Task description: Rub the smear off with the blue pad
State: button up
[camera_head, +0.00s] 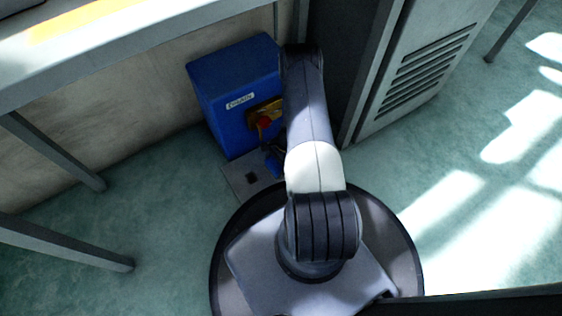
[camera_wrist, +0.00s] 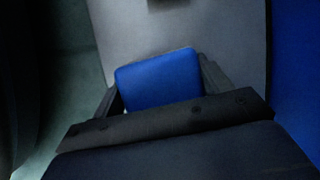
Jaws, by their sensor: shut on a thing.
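My gripper (camera_wrist: 160,92) is shut on the blue pad (camera_wrist: 160,80), which sits between the two fingers in the wrist view. In the head view the blue pad (camera_head: 273,164) shows as a small piece beside my arm, low in front of the blue box. A grey plate (camera_head: 236,183) lies below it and fills the middle of the wrist view (camera_wrist: 215,30). A small dark patch, which looks like the smear (camera_head: 251,178), is on the plate left of the pad. Its edge shows at the top of the wrist view (camera_wrist: 167,3), apart from the pad. I cannot tell whether the pad touches the plate.
A blue box (camera_head: 222,88) with a label and a red knob (camera_head: 264,122) on yellow stands behind the plate. A grey vented cabinet (camera_head: 418,75) is at the right. A bench (camera_head: 130,45) with legs is at the left. The floor at right is clear.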

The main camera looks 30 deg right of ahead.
jog(key=a, duration=0.5)
jog(key=shift+a, duration=0.15)
jog(key=shift+a+f+b, duration=0.1)
jog(key=shift+a+b, duration=0.4)
jog(key=shift+a, duration=3)
jog(key=d, duration=2.1)
jog(key=shift+d, duration=0.35)
jog(key=shift+a+r+p, duration=0.1)
jog(key=shift+r+p, duration=1.2)
jog(key=shift+r, duration=1.35)
